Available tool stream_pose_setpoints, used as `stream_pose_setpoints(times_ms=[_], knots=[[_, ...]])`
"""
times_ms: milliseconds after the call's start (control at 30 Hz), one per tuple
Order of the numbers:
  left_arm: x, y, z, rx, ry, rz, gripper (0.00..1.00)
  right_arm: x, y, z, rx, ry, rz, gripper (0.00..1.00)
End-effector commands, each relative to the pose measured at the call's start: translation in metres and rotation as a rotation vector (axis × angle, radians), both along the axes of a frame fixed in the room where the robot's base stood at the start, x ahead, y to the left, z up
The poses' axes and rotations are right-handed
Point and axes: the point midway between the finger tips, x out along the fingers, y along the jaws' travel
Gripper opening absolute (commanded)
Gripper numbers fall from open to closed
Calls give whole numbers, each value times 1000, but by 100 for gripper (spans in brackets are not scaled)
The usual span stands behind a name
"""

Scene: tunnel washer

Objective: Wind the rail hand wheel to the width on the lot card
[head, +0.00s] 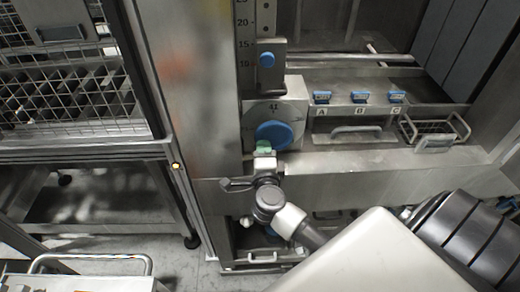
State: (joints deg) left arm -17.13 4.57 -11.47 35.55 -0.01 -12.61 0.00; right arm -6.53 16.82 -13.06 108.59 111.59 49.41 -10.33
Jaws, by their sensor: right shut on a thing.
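A blue round hand wheel (274,134) sits on a pale plate (292,104) with dial marks on the front of the steel machine. My right gripper (264,152) is at the wheel's lower left edge, shut on the wheel at a small green part; the fingertips are small and partly hidden. Above the wheel, an upright scale (243,30) carries numbers, with 25, 20, 15 and 10 readable from top down. I cannot make out a lot card. My left gripper is not in view.
A steel ledge (370,162) runs below. A mesh cage (70,90) stands left. My right arm covers the lower right.

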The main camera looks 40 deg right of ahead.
Motion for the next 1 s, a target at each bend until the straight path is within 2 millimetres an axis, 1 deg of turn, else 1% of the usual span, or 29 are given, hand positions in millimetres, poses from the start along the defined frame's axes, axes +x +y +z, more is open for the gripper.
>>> stream_pose_setpoints(times_ms=[33, 433, 733, 1000], knots=[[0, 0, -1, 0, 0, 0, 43, -2, -4, -6, 0, 8, -8, 10], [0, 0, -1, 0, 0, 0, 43, -2, -5, -6, 1, 8, -6, 10], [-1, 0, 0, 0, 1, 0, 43, -8, -13, -14, 1, 10, -6, 10], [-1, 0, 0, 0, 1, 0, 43, -8, -14, -15, 2, 9, -6, 10]])
